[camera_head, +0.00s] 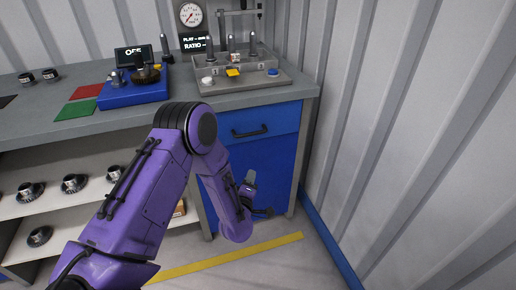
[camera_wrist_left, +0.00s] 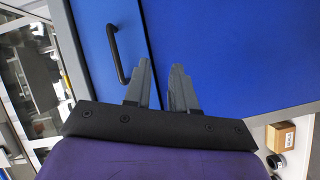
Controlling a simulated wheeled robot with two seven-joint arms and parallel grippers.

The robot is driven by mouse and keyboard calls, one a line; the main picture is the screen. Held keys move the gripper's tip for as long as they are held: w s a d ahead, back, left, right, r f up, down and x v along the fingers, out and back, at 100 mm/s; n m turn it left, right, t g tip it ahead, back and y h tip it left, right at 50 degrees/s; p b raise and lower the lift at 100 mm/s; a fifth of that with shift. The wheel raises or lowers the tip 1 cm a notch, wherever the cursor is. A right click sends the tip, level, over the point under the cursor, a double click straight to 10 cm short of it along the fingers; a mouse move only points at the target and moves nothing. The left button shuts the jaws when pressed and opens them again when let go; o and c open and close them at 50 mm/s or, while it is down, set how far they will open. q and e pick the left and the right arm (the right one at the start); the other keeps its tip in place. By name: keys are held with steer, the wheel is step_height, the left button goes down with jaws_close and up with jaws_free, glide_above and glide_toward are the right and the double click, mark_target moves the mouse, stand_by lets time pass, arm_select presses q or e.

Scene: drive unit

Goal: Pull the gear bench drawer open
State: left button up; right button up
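The gear bench drawer (camera_head: 270,119) is a blue front under the right end of the bench top, and it looks closed. Its black bar handle (camera_head: 250,131) is mounted across the front; the handle also shows in the left wrist view (camera_wrist_left: 117,54). My left gripper (camera_head: 257,194) hangs lower than the handle, in front of the blue panel below the drawer. In the left wrist view its two grey fingers (camera_wrist_left: 161,82) are apart with nothing between them, and the handle lies to their left, untouched. My right gripper is out of view.
The bench top (camera_head: 150,112) carries a blue gear unit (camera_head: 133,92) and a grey fixture (camera_head: 242,76). Shelves with several gears (camera_head: 72,184) stand left of the blue cabinet (camera_head: 262,165). A corrugated wall (camera_head: 420,120) closes the right side. A yellow line (camera_head: 225,258) marks the floor.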

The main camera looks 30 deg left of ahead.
mark_target(252, 134)
arm_select(q)
steer(key=w+a+r+n+y, duration=0.1)
steer(key=w+a+r, duration=0.1)
steer(key=w, duration=0.2)
steer(key=w+a+r+n+t+y, duration=0.1)
steer(key=w+a+r, duration=0.2)
steer(key=w, duration=0.2)
steer(key=w+a+r+n+t, duration=0.1)
steer(key=w+a+r+n, duration=0.1)
steer(key=w+r, duration=0.1)
steer(key=shift+w+a+y, duration=0.25)
steer(key=shift+w+y, duration=0.15)
steer(key=shift+w, duration=0.35)
steer(key=shift+d, duration=0.1)
jaws_close()
